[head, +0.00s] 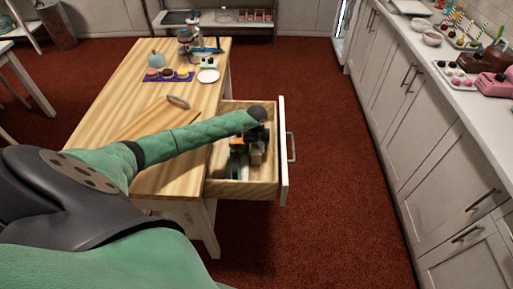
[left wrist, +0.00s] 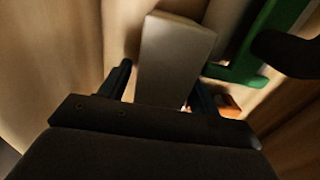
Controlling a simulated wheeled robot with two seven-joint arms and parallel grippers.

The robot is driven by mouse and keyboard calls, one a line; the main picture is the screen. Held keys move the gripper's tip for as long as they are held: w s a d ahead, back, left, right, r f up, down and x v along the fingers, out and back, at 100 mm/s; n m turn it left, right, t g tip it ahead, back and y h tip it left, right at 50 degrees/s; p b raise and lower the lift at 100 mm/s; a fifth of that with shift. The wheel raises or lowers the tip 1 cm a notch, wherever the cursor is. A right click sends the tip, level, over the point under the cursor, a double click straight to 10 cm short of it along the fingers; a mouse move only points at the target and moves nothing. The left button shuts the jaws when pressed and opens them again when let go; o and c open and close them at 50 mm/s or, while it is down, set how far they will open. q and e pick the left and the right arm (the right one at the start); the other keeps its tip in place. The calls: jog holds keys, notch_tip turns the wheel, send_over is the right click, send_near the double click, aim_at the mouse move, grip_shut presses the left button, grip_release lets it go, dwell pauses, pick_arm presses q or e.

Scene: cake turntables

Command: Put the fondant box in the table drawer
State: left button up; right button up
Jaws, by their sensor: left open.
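A pale box (head: 257,156), likely the fondant box, is in the open table drawer (head: 241,188). My left gripper (head: 253,146) is inside the drawer, at the box. In the left wrist view the pale box (left wrist: 174,55) lies between the two spread fingers of my left gripper (left wrist: 160,82), with its near end by the palm. The fingers are open, and a gap shows on the left side of the box. My right gripper is not in view.
A green object (left wrist: 272,40) and an orange piece (left wrist: 229,105) lie right of the box in the drawer. The wooden table (head: 150,95) bears a purple mat (head: 148,80) with small cakes and a white plate (head: 208,76). Red floor is clear between drawer and counter (head: 450,100).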

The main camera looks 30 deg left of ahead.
pick_arm(q)
jog(key=shift+r, duration=0.15)
jog(key=shift+r+p, duration=0.25)
jog(key=shift+p, duration=0.25)
jog(key=shift+r, duration=0.15)
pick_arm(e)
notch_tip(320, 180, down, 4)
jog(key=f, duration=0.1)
pick_arm(q)
jog(key=shift+r, duration=0.25)
jog(key=shift+r+b, duration=0.35)
jog(key=shift+r, duration=0.4)
jog(key=shift+r+b, duration=0.45)
jog(key=shift+r, duration=0.3)
notch_tip(320, 180, up, 7)
jog(key=b, duration=0.3)
jog(key=shift+r, duration=0.65)
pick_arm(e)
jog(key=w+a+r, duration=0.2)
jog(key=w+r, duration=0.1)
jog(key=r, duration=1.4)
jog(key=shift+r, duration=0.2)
